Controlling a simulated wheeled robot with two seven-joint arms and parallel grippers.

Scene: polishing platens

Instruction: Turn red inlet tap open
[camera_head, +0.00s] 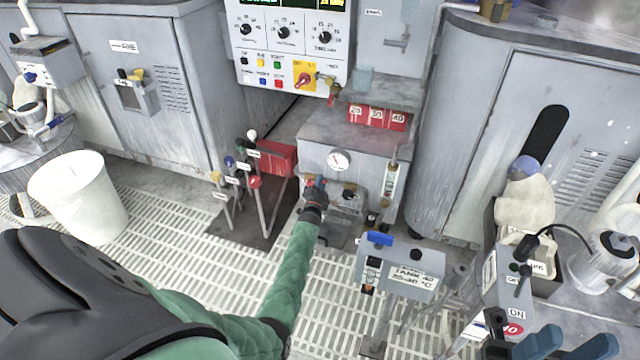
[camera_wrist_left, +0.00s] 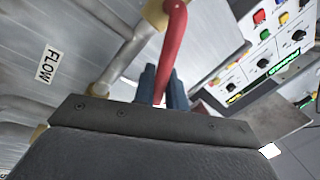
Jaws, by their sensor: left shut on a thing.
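The red inlet tap shows in the left wrist view as a curved red handle (camera_wrist_left: 173,42) beside a brass fitting on a grey pipe. My left gripper (camera_wrist_left: 163,82) has its blue fingers shut on the handle's lower part. In the head view my left gripper (camera_head: 315,186) is at the end of the green-sleeved arm, at the front of the grey cabinet below a round gauge. There the gripper largely hides the tap. My right gripper (camera_head: 570,345) shows at the bottom right corner, its blue fingers apart with nothing visible between them.
A control panel (camera_head: 290,45) with knobs and buttons stands above the cabinet (camera_head: 350,150). A stand of coloured levers (camera_head: 245,175) is to the left and a tank-labelled box (camera_head: 405,272) to the right. A white bucket (camera_head: 78,195) stands on the grated floor at left.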

